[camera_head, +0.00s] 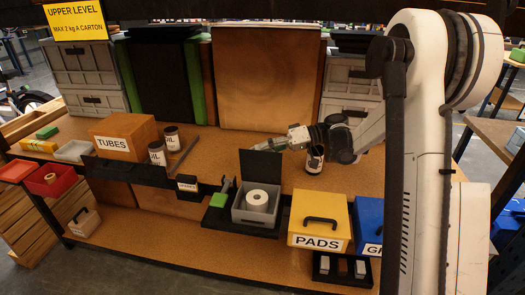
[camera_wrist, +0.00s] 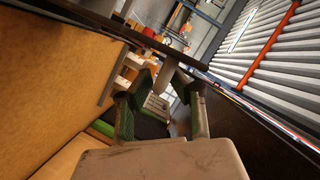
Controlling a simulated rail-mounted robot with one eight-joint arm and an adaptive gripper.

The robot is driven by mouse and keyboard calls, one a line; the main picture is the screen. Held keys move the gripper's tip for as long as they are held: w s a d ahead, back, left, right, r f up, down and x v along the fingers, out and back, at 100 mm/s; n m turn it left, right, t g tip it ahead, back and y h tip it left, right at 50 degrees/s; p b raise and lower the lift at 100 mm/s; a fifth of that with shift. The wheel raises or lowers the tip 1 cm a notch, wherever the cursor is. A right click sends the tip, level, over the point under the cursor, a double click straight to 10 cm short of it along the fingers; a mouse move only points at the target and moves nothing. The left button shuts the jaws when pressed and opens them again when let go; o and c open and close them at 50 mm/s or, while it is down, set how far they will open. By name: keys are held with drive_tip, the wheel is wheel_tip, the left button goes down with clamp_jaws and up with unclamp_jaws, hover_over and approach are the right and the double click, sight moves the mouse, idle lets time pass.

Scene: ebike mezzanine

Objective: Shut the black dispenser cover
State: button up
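The dispenser is a grey box (camera_head: 241,215) with a white roll (camera_head: 257,200) inside, in the middle of the bench in the head view. Its black cover (camera_head: 261,167) stands upright at the back edge, so the box is open. My gripper (camera_head: 281,143) is just above and behind the cover's top right corner; I cannot tell whether it touches. In the wrist view, the two green-padded fingers of my gripper (camera_wrist: 165,83) stand apart with nothing clearly held between them. A dark bar crosses beyond the fingertips there; I cannot tell whether it is the cover.
A green block (camera_head: 218,200) on a dark holder stands left of the dispenser. A yellow PADS box (camera_head: 320,215) and a blue box (camera_head: 369,220) stand to the right. A dark can (camera_head: 315,160) is under my wrist. A TUBES box (camera_head: 125,135) and more cans are left.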

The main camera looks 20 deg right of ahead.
drive_tip(key=shift+a, duration=0.1)
clamp_jaws()
idle(0.4)
